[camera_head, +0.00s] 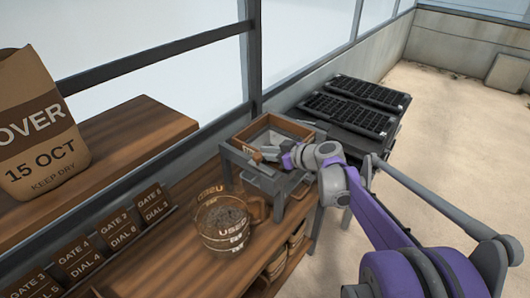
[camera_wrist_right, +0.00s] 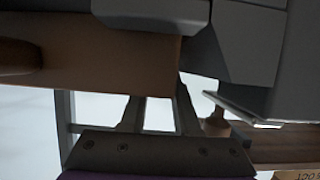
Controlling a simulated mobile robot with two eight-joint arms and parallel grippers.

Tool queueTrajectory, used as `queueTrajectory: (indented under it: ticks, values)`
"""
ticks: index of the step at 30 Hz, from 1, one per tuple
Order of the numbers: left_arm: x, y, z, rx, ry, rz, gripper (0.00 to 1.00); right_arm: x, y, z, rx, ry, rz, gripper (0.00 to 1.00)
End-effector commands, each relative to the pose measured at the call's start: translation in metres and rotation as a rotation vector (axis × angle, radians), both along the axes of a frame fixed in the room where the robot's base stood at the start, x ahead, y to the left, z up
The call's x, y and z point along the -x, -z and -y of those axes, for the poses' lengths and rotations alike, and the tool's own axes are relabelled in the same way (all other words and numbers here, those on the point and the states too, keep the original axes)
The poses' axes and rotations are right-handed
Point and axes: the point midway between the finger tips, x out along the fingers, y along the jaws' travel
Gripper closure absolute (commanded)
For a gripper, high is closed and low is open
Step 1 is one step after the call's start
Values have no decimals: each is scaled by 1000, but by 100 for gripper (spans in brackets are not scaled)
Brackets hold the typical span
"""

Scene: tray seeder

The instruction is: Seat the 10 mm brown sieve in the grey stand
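The grey stand (camera_head: 262,181) is on the far end of the wooden bench in the head view. The brown sieve (camera_head: 301,130), a square wooden frame, lies in the top of the stand; I cannot tell whether it is fully down. My right gripper (camera_head: 271,154) is at the near side of the sieve, close to a small brown handle (camera_head: 256,157). In the right wrist view, a brown wooden wall (camera_wrist_right: 110,65) and grey parts fill the top, and the fingertips are not clear. I cannot tell whether the gripper holds anything. My left gripper is out of view.
Gate and dial cards (camera_head: 110,230) line the bench's left side. A paper sack (camera_head: 40,130) is on the left shelf.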

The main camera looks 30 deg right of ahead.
Motion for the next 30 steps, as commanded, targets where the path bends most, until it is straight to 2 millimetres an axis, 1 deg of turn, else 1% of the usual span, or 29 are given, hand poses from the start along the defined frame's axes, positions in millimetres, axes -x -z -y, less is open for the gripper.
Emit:
queueTrajectory:
  ticks: [1, 5, 8, 18, 21, 25, 30]
  values:
    - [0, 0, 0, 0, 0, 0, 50, 1, 1, -3, 0, -8, -3, 55]
    - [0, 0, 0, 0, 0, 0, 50, 3, 1, -2, 0, -9, -3, 55]
    - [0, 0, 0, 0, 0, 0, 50, 12, -3, 2, 0, -8, -5, 55]
    - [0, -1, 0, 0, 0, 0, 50, 68, -29, 28, -1, 2, -2, 55]
    - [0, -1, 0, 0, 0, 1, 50, 80, -35, 34, 0, 1, -1, 55]
    - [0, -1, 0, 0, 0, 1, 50, 90, -40, 38, -1, 0, 0, 55]
    - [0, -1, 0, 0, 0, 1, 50, 93, -41, 39, -1, -1, 0, 55]
